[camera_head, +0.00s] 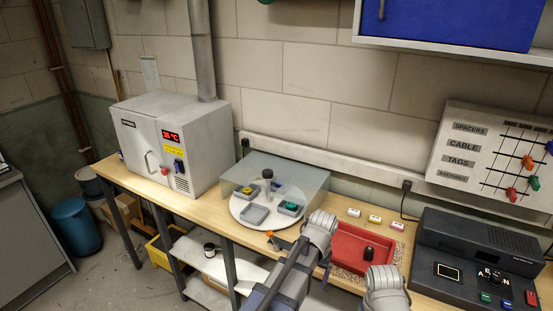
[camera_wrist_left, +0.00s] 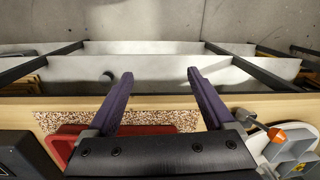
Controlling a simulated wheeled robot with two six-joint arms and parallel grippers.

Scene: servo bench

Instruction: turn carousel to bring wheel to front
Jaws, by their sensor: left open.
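I cannot tell which item is the wheel. An orange-tipped tab (camera_head: 270,234) sits at its front edge; it also shows in the left wrist view (camera_wrist_left: 277,135). My left gripper (camera_wrist_left: 160,74) is open and empty over the bench's front edge, apart from the carousel. My right gripper is out of view.
A red tray (camera_head: 347,246) with a dark item lies right of the carousel. A grey oven (camera_head: 150,145) stands at left, a black console (camera_head: 470,265) at right. Small labelled blocks (camera_head: 375,219) lie behind the tray. Shelves with a jar (camera_head: 209,250) are below the bench.

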